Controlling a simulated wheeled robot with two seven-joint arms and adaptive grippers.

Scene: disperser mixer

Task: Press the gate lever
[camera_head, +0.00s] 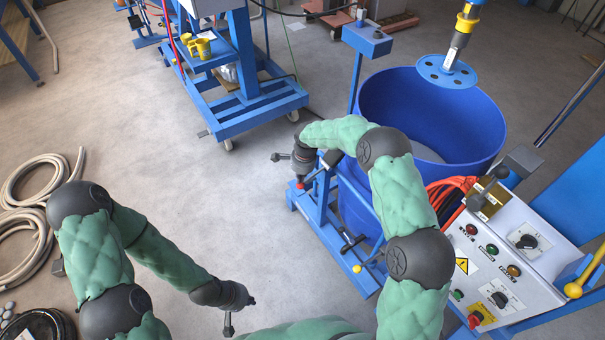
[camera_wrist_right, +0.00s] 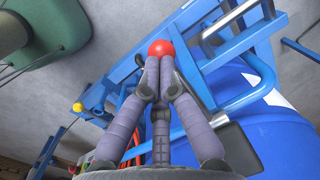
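The gate lever appears to be the one with a round red knob (camera_wrist_right: 161,47), on the blue frame beside the blue drum. In the head view a bit of the red knob (camera_head: 300,185) shows below the right gripper (camera_head: 301,178), and the rest of the lever is largely hidden. My left gripper (camera_head: 229,328) is low over the open floor, away from the lever; its fingers are too unclear to read.
The blue drum (camera_head: 430,115) stands right of the frame, under a mixer shaft with a blue disc (camera_head: 446,72). A control panel (camera_head: 500,262) is at the right. A blue wheeled stand (camera_head: 246,112) is behind. Hoses (camera_head: 35,205) lie at the left. The middle floor is clear.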

